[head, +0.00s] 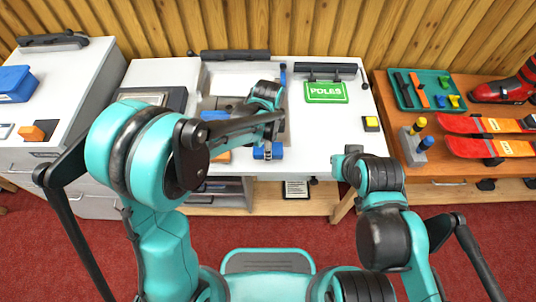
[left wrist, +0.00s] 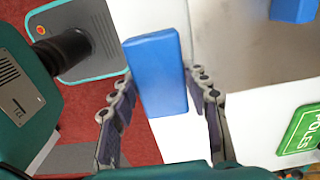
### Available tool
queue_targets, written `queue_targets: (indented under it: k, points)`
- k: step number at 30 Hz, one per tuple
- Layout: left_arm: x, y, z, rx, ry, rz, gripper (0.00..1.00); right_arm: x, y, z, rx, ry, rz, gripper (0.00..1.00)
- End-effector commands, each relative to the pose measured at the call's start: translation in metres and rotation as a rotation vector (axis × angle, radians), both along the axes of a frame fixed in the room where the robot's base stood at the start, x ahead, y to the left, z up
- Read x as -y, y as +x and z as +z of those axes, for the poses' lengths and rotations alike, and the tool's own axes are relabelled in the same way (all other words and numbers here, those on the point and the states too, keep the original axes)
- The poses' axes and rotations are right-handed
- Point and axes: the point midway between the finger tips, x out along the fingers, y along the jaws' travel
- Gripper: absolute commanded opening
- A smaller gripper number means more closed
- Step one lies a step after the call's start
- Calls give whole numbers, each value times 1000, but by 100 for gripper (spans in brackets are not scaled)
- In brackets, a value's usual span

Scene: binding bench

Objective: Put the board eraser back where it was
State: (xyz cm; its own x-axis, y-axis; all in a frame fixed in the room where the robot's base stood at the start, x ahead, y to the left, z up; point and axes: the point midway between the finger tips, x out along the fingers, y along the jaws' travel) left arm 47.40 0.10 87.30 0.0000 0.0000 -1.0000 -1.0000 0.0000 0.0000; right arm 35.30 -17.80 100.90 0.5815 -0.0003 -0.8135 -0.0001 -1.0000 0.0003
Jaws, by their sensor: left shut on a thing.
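A blue block (left wrist: 157,75), which I take for the board eraser, is between the two fingers of my left gripper (left wrist: 160,115) in the left wrist view. The fingers are shut on its sides. In the head view my left gripper (head: 266,152) is at the front edge of the white bench, with blue showing at its tip; the arm hides part of the bench behind it. My right gripper (head: 345,160) is low by the bench's right front corner, and its fingers are too unclear to tell open or shut.
The white bench (head: 335,130) carries a green POLES sign (head: 326,92) and a yellow-topped block (head: 371,123). A recessed area (head: 228,80) lies behind my left arm. The wooden bench at right holds a green tool tray (head: 425,75) and red skis (head: 485,124). Bare white surface shows below the sign.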

Motion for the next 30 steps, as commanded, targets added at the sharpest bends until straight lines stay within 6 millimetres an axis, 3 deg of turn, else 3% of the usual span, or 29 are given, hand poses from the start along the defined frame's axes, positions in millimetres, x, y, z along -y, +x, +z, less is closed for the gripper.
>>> queue_targets:
  k: [7, 19, 20, 21, 30]
  points:
    - [0, 0, -37, 0, 0, 0, 20, 0, 0, -19, 0, 0, 0, 0]
    - [0, 0, -42, 0, 0, 0, 20, 0, 0, -22, 0, 0, 0, 0]
    - [0, 0, -40, 0, 0, 0, 54, 0, 0, -21, 0, 0, 0, 0]
    - [0, 0, -40, 0, 0, 0, 65, 0, 0, -20, 0, 0, 0, 0]
    - [0, 0, -39, 0, 0, 0, 67, 0, 0, -20, 0, 0, 0, 0]
